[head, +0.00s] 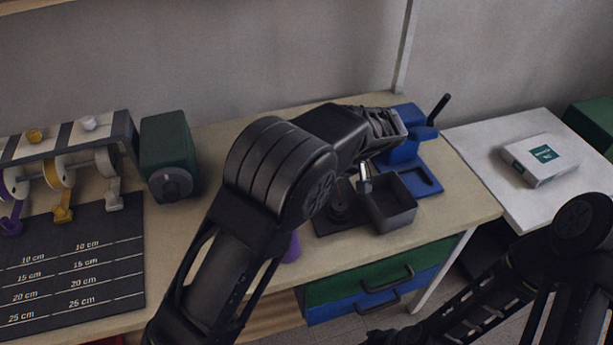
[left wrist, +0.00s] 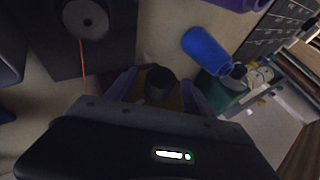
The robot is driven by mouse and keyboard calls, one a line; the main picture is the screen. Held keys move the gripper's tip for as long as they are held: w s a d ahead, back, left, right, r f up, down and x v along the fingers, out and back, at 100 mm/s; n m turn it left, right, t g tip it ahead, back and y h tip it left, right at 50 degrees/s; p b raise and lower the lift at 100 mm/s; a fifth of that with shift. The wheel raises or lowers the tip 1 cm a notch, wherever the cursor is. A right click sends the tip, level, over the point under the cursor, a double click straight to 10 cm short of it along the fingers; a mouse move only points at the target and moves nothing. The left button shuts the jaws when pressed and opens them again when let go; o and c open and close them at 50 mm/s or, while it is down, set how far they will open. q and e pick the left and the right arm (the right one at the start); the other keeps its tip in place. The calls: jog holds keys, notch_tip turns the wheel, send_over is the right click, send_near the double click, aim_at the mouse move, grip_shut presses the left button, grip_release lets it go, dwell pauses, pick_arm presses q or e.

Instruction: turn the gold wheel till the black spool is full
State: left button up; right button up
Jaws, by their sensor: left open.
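A dark round thing that may be the black spool (head: 338,210) stands on a black plate, partly hidden behind my left arm. My left gripper (left wrist: 158,92) is open, its two purplish fingers either side of a dark cylinder (left wrist: 159,80); whether they touch it I cannot tell. The left wrist view shows a round dark disc (left wrist: 85,17) with an orange thread from it.
A black tray (head: 390,210) and a blue device (head: 402,150) with a black lever stand by my left wrist. A green box (head: 168,150) with a grey knob and a black measuring board (head: 75,265) are at the left. A white box (head: 541,158) lies on the right table.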

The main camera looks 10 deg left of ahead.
pick_arm(q)
jog(key=shift+d+r, duration=0.2)
jog(key=shift+r, duration=0.05)
jog(key=p+v, duration=0.2)
jog(key=v, duration=0.5)
